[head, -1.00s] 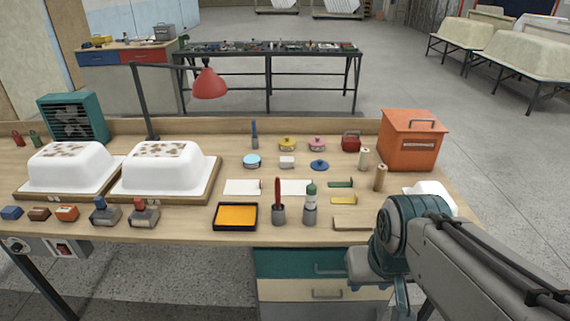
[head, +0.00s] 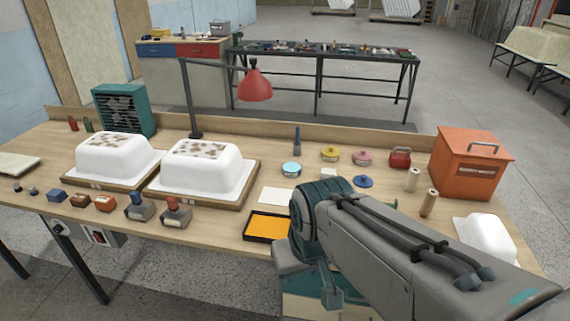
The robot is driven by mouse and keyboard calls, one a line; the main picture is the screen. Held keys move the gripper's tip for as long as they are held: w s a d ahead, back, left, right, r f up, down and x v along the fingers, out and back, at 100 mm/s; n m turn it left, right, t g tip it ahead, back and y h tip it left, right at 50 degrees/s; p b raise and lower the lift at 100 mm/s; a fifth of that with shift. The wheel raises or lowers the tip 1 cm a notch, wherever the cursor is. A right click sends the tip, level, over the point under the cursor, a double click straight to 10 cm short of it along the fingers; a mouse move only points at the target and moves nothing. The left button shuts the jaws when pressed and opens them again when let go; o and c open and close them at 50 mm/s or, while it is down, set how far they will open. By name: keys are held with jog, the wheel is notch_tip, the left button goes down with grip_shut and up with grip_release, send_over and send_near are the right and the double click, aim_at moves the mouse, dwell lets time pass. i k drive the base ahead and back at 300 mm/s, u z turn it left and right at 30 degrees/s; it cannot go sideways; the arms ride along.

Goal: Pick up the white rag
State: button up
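I cannot tell for sure which thing is the white rag. A flat white rectangle (head: 275,198) lies on the workbench left of my arm, partly covered by it; it could be a cloth or a sheet. A small white block (head: 327,174) sits behind my arm. A cream flat slab (head: 16,164) lies at the bench's far left. My arm reaches in from the lower right, its teal joint over the front middle of the bench. My gripper's fingers do not show.
The workbench (head: 222,228) holds two white tub shells (head: 118,152) (head: 205,167) on boards, a red lamp (head: 255,86), an orange box (head: 468,163), a yellow-orange tray (head: 266,228), tins and stamps. Another white shell (head: 488,238) is at the right. A dark table (head: 320,52) stands behind.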

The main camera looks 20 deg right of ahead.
aim_at(325, 173)
jog(key=z, duration=0.15)
jog(key=i, duration=0.95)
jog(key=z, duration=0.8)
